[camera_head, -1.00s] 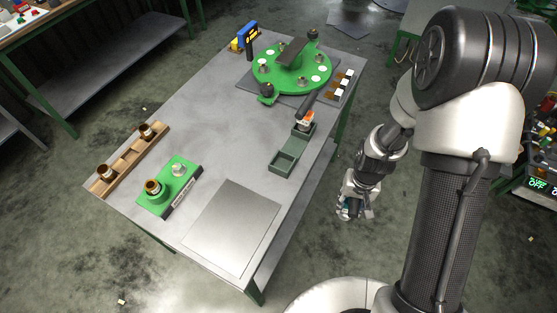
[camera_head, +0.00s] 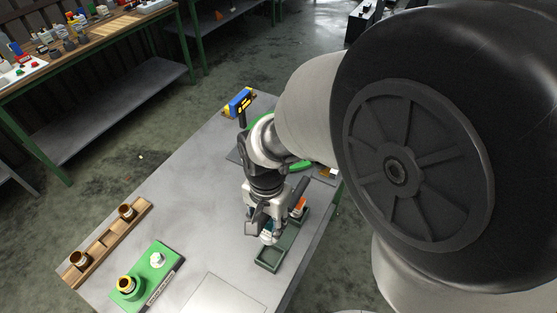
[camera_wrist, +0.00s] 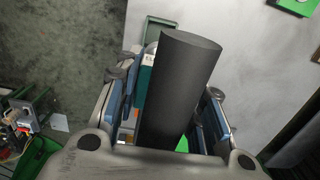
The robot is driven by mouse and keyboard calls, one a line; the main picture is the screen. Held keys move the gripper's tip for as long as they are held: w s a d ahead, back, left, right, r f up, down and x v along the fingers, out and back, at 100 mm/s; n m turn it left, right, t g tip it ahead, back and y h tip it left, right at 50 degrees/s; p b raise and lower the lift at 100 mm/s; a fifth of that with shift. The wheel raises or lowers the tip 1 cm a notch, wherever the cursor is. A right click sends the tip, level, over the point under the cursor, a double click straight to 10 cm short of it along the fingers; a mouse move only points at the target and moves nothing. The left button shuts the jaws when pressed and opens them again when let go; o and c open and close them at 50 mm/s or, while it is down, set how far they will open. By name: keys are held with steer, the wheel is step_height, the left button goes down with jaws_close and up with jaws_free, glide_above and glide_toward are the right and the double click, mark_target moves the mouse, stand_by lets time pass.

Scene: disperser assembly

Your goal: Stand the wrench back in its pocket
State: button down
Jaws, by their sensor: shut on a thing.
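My gripper (camera_head: 265,235) is over the grey-green two-pocket tray (camera_head: 275,259) on the table. In the wrist view, its blue-padded fingers are shut on a thick dark grey cylinder, seemingly the wrench (camera_wrist: 180,85), which points toward the camera. The wrench's lower end is hidden. In the head view the gripper covers most of it, with a small teal-white part showing under the fingers. I cannot tell whether it touches the tray. The tray's front pocket is partly visible and looks empty. An orange-and-white item (camera_head: 298,206) stands at the back pocket, partly hidden by the gripper.
A green fixture (camera_head: 150,268) with a cup and a wooden rack (camera_head: 105,240) are at the left. A pale plate (camera_head: 222,297) lies in front. A blue-yellow device (camera_head: 239,103) stands at the back. My arm hides most of the green turntable (camera_head: 300,165).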

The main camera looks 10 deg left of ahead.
step_height(320, 180, down, 16)
steer(key=b, duration=0.4)
steer(key=shift+w+r, duration=0.1)
steer(key=shift+r, duration=0.1)
steer(key=shift+f, duration=0.2)
steer(key=c, duration=1.1)
jaws_free()
steer(key=shift+o, duration=0.2)
